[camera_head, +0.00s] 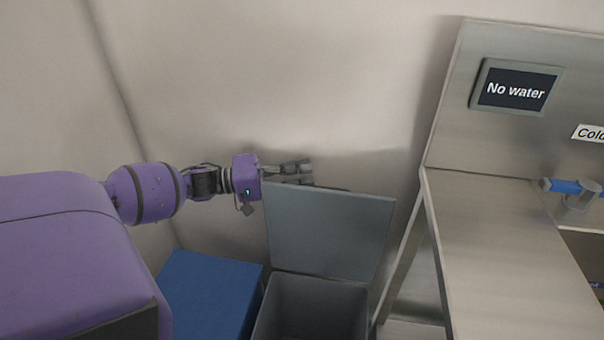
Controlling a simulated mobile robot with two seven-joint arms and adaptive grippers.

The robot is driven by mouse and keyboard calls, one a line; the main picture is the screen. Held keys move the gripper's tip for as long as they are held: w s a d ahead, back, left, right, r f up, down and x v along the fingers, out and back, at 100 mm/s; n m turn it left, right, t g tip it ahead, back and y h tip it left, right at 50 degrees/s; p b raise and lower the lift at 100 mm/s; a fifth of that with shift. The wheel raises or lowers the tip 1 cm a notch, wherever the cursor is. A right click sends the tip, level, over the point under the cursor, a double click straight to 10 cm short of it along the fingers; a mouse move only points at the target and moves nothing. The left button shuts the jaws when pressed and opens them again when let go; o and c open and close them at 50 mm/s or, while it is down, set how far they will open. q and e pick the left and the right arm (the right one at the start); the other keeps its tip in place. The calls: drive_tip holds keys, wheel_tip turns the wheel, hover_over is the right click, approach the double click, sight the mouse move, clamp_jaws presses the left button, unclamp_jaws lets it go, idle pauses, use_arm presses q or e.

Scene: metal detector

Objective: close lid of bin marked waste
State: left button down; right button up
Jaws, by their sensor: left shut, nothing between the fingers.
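A grey bin (318,283) stands low at the bottom centre with its lid (329,233) raised upright, and its dark inside is open to view. No waste marking shows on it. My left arm reaches in from the left, and my left gripper (300,172) is shut and empty at the lid's upper left edge. Part of the gripper is hidden behind the lid's top edge. I cannot tell whether it touches the lid. My right gripper is not in view.
A blue bin or box (208,293) stands left of the grey bin. A steel counter (495,240) with a blue-handled tap (572,187) is at the right, below a "No water" sign (515,88). A bare wall is close behind the lid.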

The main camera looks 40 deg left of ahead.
sight(302, 189)
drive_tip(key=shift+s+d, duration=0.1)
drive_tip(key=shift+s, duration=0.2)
use_arm(q)
drive_tip(key=shift+d+r, duration=0.1)
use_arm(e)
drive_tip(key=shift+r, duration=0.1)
